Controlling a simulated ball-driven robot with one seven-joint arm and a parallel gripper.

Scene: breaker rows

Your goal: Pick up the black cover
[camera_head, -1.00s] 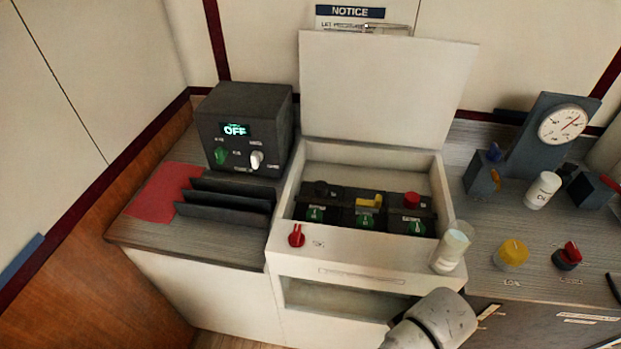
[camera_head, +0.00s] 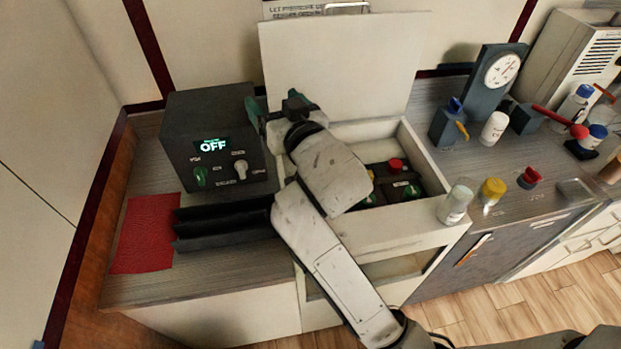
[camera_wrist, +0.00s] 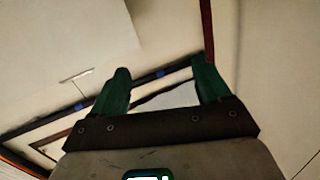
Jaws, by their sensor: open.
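The open white breaker box (camera_head: 432,212) stands in the middle of the counter with its lid (camera_head: 345,65) raised. A red cover (camera_head: 395,164) sits on the right breaker, and a sliver of yellow shows beside my arm. The left part of the breaker row, where a small black cover showed earlier, is hidden behind my arm. My gripper (camera_head: 276,104) is raised over the box's left rear, beside the grey OFF unit. In the wrist view its green fingers (camera_wrist: 162,72) are spread with nothing between them; beyond them are pale panels and dark trim.
The grey OFF unit (camera_head: 215,132) and dark upright plates (camera_head: 222,222) stand left of the box, near a red mat (camera_head: 146,234). A clear jar (camera_head: 456,203), a yellow knob (camera_head: 492,191) and a gauge stand (camera_head: 490,85) are on the right.

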